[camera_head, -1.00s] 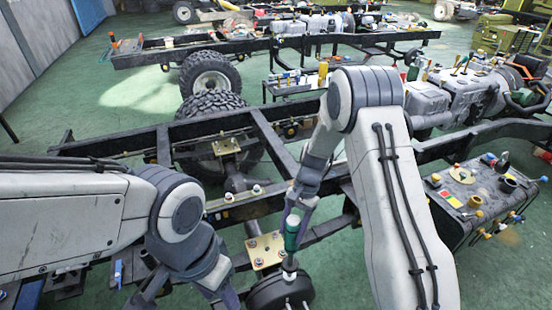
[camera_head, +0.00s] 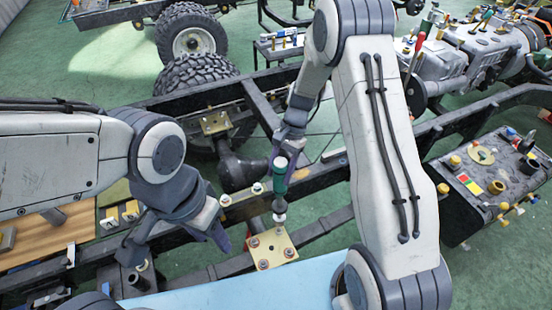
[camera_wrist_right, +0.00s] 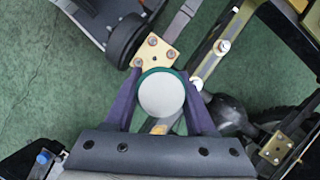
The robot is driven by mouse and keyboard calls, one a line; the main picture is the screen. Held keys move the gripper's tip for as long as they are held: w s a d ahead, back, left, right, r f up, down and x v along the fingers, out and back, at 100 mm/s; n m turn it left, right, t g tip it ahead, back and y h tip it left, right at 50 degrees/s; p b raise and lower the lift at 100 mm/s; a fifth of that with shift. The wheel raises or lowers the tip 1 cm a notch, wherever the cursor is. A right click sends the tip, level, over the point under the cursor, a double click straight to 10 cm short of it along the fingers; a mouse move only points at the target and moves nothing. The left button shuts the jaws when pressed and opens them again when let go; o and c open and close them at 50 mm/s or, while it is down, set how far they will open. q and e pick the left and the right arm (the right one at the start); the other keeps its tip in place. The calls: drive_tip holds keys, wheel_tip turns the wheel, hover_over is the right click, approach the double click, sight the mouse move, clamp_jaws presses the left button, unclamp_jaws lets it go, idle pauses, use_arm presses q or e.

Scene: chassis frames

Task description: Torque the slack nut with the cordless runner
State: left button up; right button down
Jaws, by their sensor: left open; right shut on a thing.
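The cordless runner (camera_head: 279,182), green and dark with a pale end, is upright in my right gripper (camera_head: 284,165), its tip pointing down at the back edge of a brass plate (camera_head: 272,248). Whether the tip touches a nut is unclear. The plate carries several nuts (camera_head: 289,253); I cannot tell which is slack. In the right wrist view, the runner's round grey end (camera_wrist_right: 161,95) sits between my purple fingers (camera_wrist_right: 163,105) and hides the plate's near corner; several nuts show on the plate (camera_wrist_right: 157,47). My left gripper (camera_head: 178,245) is open and empty, left of the plate.
The dark chassis rail (camera_head: 320,180) runs behind the plate. A tyre (camera_head: 197,80) stands at the back. A dark box with coloured caps (camera_head: 490,185) is at the right. A wooden board (camera_head: 50,235) lies at the left. Green floor shows between the frames.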

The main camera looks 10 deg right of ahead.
sight(279, 192)
drive_tip(key=shift+w+f, duration=0.15)
drive_tip(key=shift+w, duration=0.05)
wheel_tip(279, 192, down, 6)
drive_tip(key=b, duration=0.6)
drive_tip(key=shift+f, duration=0.5)
drive_tip(key=shift+s+r, duration=0.1)
idle(0.8)
drive_tip(key=shift+f+b, duration=0.65)
drive_tip(key=shift+f, duration=1.2)
idle(2.1)
drive_tip(key=shift+s+r+p, duration=0.1)
drive_tip(key=shift+p, duration=0.25)
idle(1.0)
